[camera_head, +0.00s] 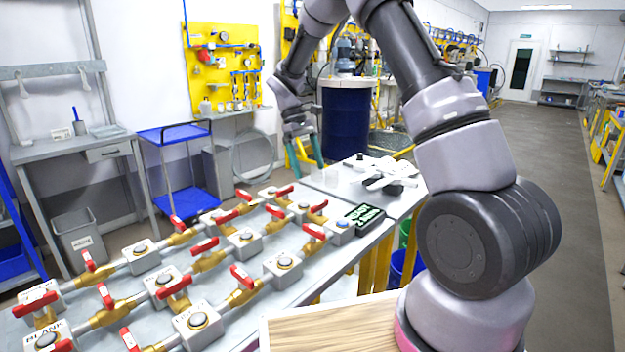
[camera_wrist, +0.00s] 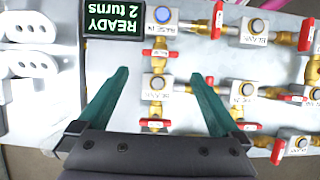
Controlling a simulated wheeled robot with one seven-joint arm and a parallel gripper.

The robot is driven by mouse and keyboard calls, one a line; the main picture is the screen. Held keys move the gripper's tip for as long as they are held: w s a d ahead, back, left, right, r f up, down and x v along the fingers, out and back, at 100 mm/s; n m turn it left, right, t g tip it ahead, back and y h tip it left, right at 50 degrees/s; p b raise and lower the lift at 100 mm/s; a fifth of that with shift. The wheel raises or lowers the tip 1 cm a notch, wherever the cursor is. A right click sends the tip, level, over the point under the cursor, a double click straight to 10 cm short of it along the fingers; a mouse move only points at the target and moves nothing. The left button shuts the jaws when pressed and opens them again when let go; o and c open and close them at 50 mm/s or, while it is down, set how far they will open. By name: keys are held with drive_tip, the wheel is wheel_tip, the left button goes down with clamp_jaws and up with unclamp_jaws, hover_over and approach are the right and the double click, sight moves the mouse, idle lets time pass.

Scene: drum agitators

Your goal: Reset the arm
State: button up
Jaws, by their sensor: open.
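My gripper (camera_head: 304,152) is in the upper middle of the head view, at the end of my raised and bent arm. Its two green fingers point down above the far end of the valve table (camera_head: 262,262). In the wrist view the fingers of my gripper (camera_wrist: 158,98) are wide apart with nothing between them. Below them are brass valves with red handles (camera_wrist: 155,123) and white button boxes (camera_wrist: 158,86). The fingers look apart from the valves.
A display (camera_wrist: 113,20) reads "READY 2 turns"; it also stands on the table's right edge in the head view (camera_head: 365,215). White parts (camera_head: 385,180) lie on the table beyond. A blue drum (camera_head: 346,120) and blue cart (camera_head: 185,203) stand behind. The right aisle (camera_head: 560,180) is clear.

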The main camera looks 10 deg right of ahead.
drive_tip(key=shift+w+r, duration=0.1)
drive_tip(key=shift+r, duration=0.2)
drive_tip(key=s+d+r+m+t+y, duration=0.2)
drive_tip(key=s+d+r+m+t, duration=0.15)
drive_tip(key=s+r, duration=0.55)
drive_tip(key=s+d+r+m+t+y, duration=0.2)
drive_tip(key=s+d+r+m+t, duration=0.15)
drive_tip(key=s+r, duration=0.65)
drive_tip(key=s+d+r+m+t, duration=0.1)
drive_tip(key=s+r+m+t, duration=0.2)
drive_tip(key=s, duration=0.4)
drive_tip(key=shift+s+d+r+m+t+y, duration=0.2)
drive_tip(key=shift+m+t+y, duration=0.15)
drive_tip(key=shift+m, duration=0.25)
drive_tip(key=shift+a, duration=0.1)
